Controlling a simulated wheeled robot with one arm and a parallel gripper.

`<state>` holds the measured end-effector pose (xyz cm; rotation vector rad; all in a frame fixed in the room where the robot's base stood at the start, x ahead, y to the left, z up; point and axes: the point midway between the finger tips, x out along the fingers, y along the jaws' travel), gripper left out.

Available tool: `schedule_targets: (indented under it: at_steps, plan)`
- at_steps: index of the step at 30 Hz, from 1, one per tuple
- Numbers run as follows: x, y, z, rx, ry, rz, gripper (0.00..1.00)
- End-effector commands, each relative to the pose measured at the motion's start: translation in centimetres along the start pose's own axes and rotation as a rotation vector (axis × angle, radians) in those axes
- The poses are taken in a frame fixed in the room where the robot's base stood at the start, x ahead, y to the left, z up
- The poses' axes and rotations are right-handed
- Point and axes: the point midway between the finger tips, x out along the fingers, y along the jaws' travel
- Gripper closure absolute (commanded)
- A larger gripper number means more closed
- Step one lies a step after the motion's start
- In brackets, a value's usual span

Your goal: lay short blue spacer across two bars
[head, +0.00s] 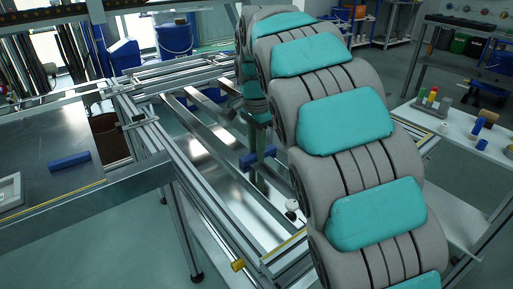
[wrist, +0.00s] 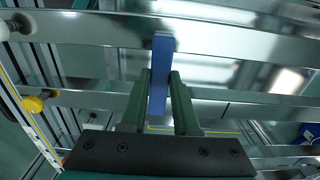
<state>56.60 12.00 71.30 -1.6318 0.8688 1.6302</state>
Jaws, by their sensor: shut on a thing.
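My gripper (wrist: 160,98) has green fingers closed on the sides of a short blue spacer (wrist: 160,72). The spacer also shows in the head view (head: 258,156), below my arm and above the metal panel. In the wrist view its far end overlaps a wide metal bar (wrist: 235,42). Its near part, between the fingers, overlaps a second bar (wrist: 85,99). I cannot tell whether it touches either bar. In the head view, a long metal bar (head: 205,138) runs along the fixture, left of the spacer. My arm hides the fixture's right part.
A longer blue block (head: 69,161) lies on the left table. A yellow-capped knob (head: 238,265) is on the fixture's front rail, and a white knob (head: 292,206) stands near my arm. A right-hand table (head: 462,150) holds small coloured parts.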

Motion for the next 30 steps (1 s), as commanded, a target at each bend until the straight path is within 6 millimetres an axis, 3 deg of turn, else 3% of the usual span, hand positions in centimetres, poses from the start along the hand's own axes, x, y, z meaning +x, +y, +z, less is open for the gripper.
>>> schedule_targets:
  at_steps: [1, 10, 20, 30]
  plan:
    - [0.0, 0.0, 0.0, 0.000, 0.000, 0.000, 0.69]
    - [0.0, 0.0, 0.0, 0.000, 0.000, 0.000, 0.36]
    - [-0.3, -0.1, 0.0, 0.000, 0.001, -0.001, 0.36]
    - [-4.3, -0.1, -0.1, 0.000, 0.000, -0.001, 0.36]
